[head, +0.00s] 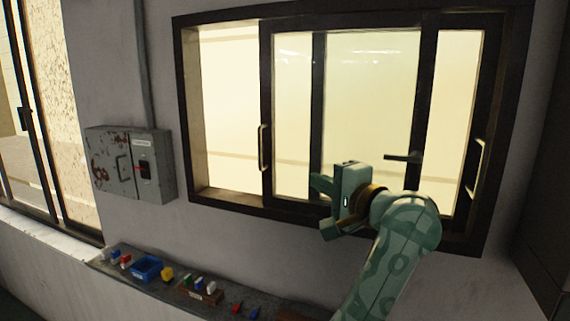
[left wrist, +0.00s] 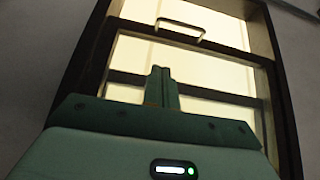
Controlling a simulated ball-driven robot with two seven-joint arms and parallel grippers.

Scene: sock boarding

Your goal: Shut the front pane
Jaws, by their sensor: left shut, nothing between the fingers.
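The front pane (head: 369,90) is a dark-framed glass pane in a sliding window. Its left stile carries a pale upright handle (head: 263,148); that handle also shows in the left wrist view (left wrist: 180,30). An open-looking gap (head: 226,110) lies between this stile and the window frame's left side. My left gripper (head: 321,184) is in front of the pane's lower part, right of the handle and apart from it. Its fingers (left wrist: 162,88) are together and empty in the left wrist view. My right gripper is not in view.
Another pane's stile (head: 317,80) shows behind the glass. A second pale handle (head: 478,168) is at the window's right. A grey electrical box (head: 118,165) hangs left of the window. A ledge (head: 140,283) with small coloured items runs below.

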